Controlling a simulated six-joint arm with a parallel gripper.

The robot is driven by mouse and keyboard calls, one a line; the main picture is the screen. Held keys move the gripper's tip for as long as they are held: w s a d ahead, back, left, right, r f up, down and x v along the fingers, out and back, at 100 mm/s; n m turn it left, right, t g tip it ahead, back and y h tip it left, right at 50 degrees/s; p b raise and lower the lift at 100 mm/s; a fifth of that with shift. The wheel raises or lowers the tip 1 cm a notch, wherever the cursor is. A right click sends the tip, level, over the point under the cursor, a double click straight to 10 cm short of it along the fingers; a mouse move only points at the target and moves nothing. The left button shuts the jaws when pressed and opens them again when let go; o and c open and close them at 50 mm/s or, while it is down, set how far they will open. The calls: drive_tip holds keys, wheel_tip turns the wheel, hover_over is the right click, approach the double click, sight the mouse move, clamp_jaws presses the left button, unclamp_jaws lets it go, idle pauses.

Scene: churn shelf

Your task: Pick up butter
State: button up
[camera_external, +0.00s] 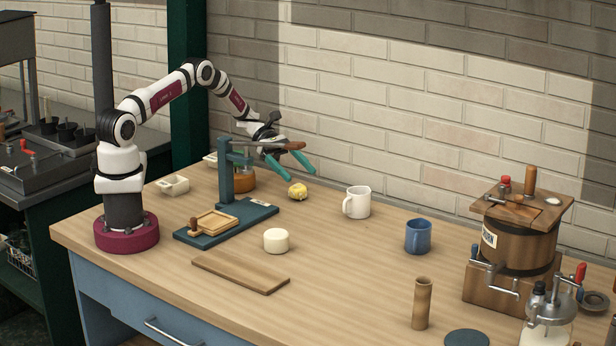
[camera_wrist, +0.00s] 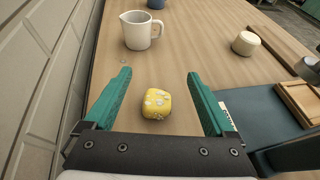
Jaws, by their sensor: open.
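The butter (camera_external: 297,191) looks like a small yellow lump with pale patches, lying on the wooden table behind the green press stand. In the wrist view the butter (camera_wrist: 156,103) lies on the table in the space between my two teal fingers, nearer their bases in the picture. My gripper (camera_external: 299,175) is open and empty, its fingers pointing down to the right just above the butter. In the wrist view my gripper (camera_wrist: 160,73) has its fingers wide apart, one on each side of the lump, with clear gaps. Nothing hides the butter in the wrist view.
The green press stand (camera_external: 226,172) is close on the near side. A white jug (camera_external: 357,203) and a blue mug (camera_external: 418,237) stand to the right. A cream round block (camera_external: 277,241) and a wooden board (camera_external: 240,273) are in front. The brick wall (camera_external: 400,120) rises behind.

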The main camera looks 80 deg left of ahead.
sight(302, 188)
drive_tip(key=f, duration=0.3)
drive_tip(key=shift+w+d+f, duration=0.15)
drive_tip(key=shift+d+f, duration=0.2)
drive_tip(key=shift+f, duration=0.05)
drive_tip(key=shift+x, duration=0.75)
drive_tip(key=shift+w+d, duration=0.25)
clamp_jaws()
